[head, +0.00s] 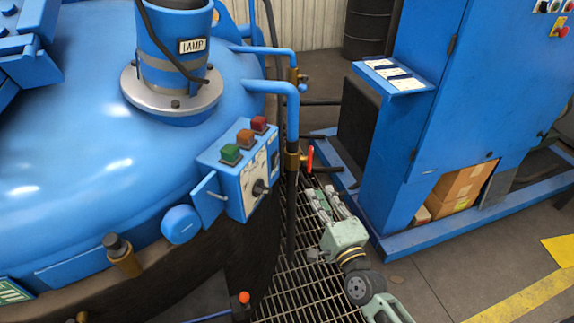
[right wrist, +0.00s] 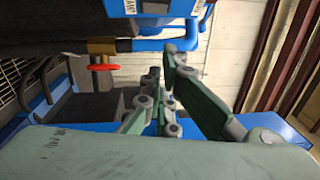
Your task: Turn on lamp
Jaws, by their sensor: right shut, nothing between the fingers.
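A blue cylinder with a "LAMP" label (head: 193,45) stands on a round grey flange on top of the big blue vessel (head: 75,140). A blue control box (head: 232,180) on the vessel's side carries a green button (head: 230,154), an orange button (head: 245,139), a red button (head: 259,124) and a black rotary knob (head: 259,187) on its front. My right gripper (head: 322,194) is shut and empty, to the right of the box and apart from it, over the floor grating. Its fingers also show in the right wrist view (right wrist: 160,85). My left gripper is out of view.
The handle also shows in the right wrist view (right wrist: 104,67). A blue cabinet (head: 460,110) stands at right, with cardboard boxes (head: 460,185) below.

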